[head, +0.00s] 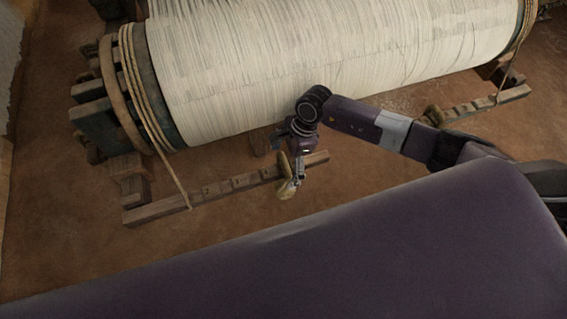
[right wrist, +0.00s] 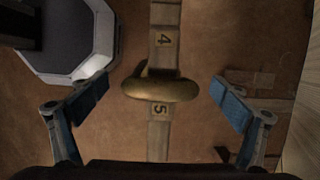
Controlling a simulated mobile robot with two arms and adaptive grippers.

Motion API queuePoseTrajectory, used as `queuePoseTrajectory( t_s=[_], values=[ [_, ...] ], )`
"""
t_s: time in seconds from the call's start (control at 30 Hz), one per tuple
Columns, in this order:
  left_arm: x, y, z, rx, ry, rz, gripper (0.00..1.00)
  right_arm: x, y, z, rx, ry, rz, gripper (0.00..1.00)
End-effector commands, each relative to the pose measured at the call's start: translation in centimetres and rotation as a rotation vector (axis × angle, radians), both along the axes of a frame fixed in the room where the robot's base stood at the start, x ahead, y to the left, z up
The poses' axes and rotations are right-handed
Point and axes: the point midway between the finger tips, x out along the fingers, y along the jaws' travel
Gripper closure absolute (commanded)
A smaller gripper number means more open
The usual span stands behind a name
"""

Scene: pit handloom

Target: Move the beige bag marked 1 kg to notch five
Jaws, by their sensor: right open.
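A beige bag (head: 286,191) lies across the notched wooden beam (head: 155,210) in front of the cloth roller. In the right wrist view the bag (right wrist: 160,89) sits crosswise on the beam between the number plates 4 (right wrist: 163,40) and 5 (right wrist: 158,108); its weight mark cannot be read. My right gripper (head: 297,178) is right at the bag in the head view. In its wrist view the right gripper (right wrist: 158,97) is open, one finger on each side of the bag, with gaps between. Part of the bag is hidden by the gripper in the head view. My left gripper is not in view.
The large roller of pale warp (head: 330,60) stands behind the beam. A rope (head: 170,175) runs from the roller to the beam's left part. Bare earth floor (head: 70,240) lies at left.

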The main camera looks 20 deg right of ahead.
Motion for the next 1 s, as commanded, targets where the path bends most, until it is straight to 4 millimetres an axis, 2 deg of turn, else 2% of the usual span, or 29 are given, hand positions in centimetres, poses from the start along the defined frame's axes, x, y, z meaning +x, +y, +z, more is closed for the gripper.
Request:
queuePoseTrajectory(
  t_s=[0.13,0.27,0.53,0.7,0.83,1.0],
  values=[
    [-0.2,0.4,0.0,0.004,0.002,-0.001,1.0,-0.1,-0.2,0.0,-0.004,0.003,0.0,0.08],
    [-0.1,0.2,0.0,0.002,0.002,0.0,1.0,0.1,-0.7,1.2,-0.004,0.0,0.001,0.08],
    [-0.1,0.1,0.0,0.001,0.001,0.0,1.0,0.5,-6.8,1.1,-0.006,0.001,-0.005,0.08],
    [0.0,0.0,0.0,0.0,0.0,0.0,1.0,0.8,-10.0,1.1,-0.003,0.0,-0.004,0.08],
    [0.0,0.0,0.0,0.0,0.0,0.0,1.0,0.9,-11.6,1.1,-0.001,0.001,-0.002,0.08],
    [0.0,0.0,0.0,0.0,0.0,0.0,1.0,1.0,-12.3,1.1,0.0,0.0,0.0,0.08]
  ],
)
